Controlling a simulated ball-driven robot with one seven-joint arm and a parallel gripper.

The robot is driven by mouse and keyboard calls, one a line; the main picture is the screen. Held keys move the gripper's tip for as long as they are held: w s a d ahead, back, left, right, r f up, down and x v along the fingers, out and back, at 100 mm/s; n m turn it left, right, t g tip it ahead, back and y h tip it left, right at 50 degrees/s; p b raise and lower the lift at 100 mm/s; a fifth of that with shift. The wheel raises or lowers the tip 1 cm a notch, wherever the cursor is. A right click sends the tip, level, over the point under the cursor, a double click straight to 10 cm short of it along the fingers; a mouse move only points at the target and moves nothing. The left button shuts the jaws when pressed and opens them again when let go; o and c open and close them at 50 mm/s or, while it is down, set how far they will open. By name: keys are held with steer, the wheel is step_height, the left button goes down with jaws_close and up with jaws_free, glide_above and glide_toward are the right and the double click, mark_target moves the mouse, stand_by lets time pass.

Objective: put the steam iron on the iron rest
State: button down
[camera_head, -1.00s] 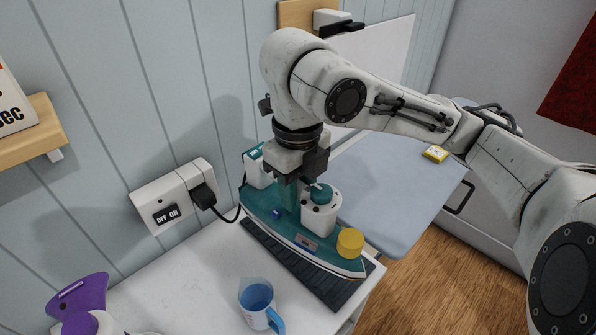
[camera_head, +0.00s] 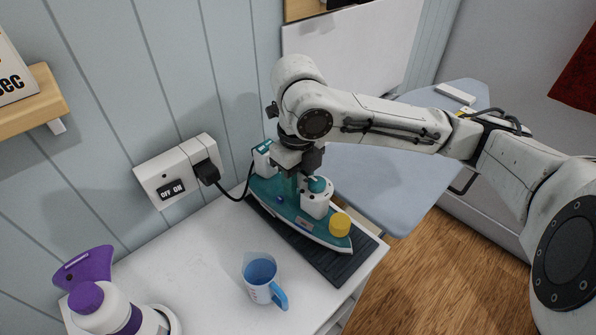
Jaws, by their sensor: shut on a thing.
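The steam iron (camera_head: 297,222) is teal and white with a yellow cap at its front. It lies flat over the dark ribbed iron rest (camera_head: 348,263) on the white worktop, its tip pointing to the lower right. The rest shows along the iron's near side and at its front end. I cannot tell whether the iron's sole touches the rest. My gripper (camera_head: 299,178) comes down from above and is shut on the iron's handle. The fingers and most of the handle are hidden by the gripper body and the iron's white parts.
A measuring cup (camera_head: 261,279) with blue liquid stands on the worktop (camera_head: 205,262) near the rest. A wall socket (camera_head: 180,172) with a black plug and cord is behind. An ironing board (camera_head: 385,185) lies to the right.

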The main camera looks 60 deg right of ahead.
steer(key=shift+f, duration=0.1)
steer(key=c, duration=0.8)
jaws_free()
steer(key=shift+o, duration=0.2)
step_height(320, 180, up, 12)
steer(key=p, duration=0.1)
